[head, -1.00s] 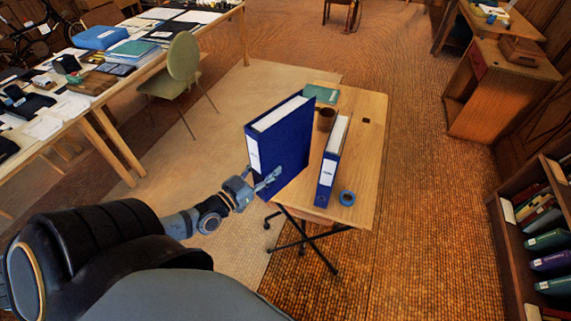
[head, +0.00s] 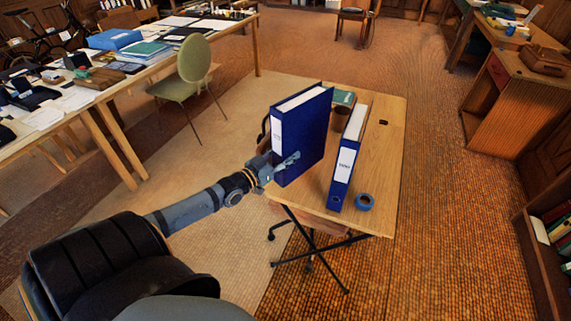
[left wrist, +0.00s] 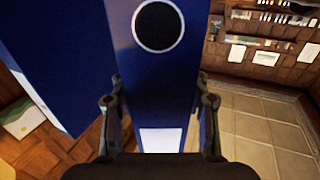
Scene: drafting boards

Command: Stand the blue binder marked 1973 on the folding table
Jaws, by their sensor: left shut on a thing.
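A blue binder (head: 302,137) is upright at the left side of the folding table (head: 385,165). My left gripper (head: 282,166) is shut on its spine edge. In the left wrist view the held binder (left wrist: 152,85) fills the middle, with a dark round hole and a white label, between the fingers of my left gripper (left wrist: 158,115). The marking on its label is too small to read. I cannot tell whether its bottom touches the tabletop. My right gripper is not in view.
On the table are a roll of blue tape (head: 365,202), a brown cup (head: 341,113) partly hidden, and a green book (head: 344,97). A green chair (head: 190,75) and a long cluttered table stand to the left.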

